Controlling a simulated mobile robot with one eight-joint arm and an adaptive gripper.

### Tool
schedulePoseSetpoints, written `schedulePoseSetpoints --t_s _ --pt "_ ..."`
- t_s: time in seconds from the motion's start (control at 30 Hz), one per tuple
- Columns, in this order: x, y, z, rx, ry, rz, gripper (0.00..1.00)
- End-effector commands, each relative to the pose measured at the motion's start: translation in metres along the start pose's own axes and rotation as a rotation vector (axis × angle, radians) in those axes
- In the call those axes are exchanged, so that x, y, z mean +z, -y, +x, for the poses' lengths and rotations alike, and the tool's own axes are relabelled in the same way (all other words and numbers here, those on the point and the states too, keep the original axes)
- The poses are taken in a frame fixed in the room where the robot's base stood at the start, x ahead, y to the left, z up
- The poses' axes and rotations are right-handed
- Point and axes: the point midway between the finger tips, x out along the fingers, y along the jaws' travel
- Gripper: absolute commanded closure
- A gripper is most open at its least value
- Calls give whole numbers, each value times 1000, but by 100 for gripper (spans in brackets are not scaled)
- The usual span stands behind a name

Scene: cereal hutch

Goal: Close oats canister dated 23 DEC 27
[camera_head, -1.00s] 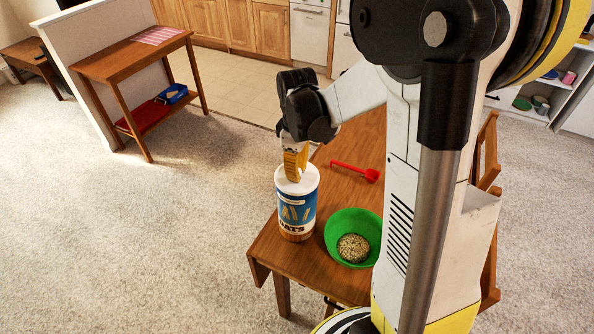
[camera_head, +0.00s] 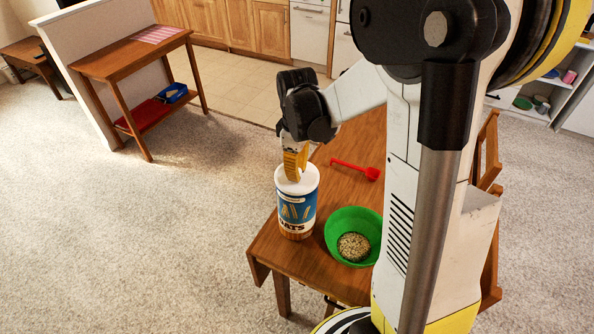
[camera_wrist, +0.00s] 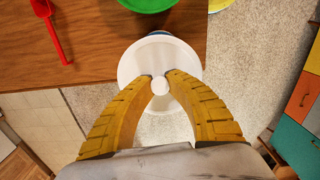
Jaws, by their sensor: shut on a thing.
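The oats canister (camera_head: 296,213), blue and white with a wood-toned base, stands upright at the near left corner of the wooden table. Its date is not readable. A round white lid (camera_head: 310,178) is at its top; in the wrist view the lid (camera_wrist: 138,62) hides most of the canister, and a sliver of blue shows past its far edge. My gripper (camera_head: 292,180) points down from above. In the wrist view its yellow fingers (camera_wrist: 160,82) are shut on the lid's small round knob. I cannot tell whether the lid is fully seated.
A green bowl (camera_head: 343,221) with oats stands right of the canister. A red scoop (camera_head: 355,170) lies behind it on the table (camera_head: 268,246). Wooden chairs stand at the right. A side table (camera_head: 115,62) stands far left, with open carpet between.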

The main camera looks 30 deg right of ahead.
Motion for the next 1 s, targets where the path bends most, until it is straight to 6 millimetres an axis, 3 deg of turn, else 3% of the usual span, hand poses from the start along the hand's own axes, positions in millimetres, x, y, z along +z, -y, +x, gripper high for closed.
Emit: schedulePoseSetpoints --t_s 0.87,0.9,0.97,1.0 --pt "0 0 2 0 0 0 100" --pt "0 0 2 0 0 0 81" --pt "0 0 2 0 0 0 62" --pt "0 0 2 0 0 0 58"
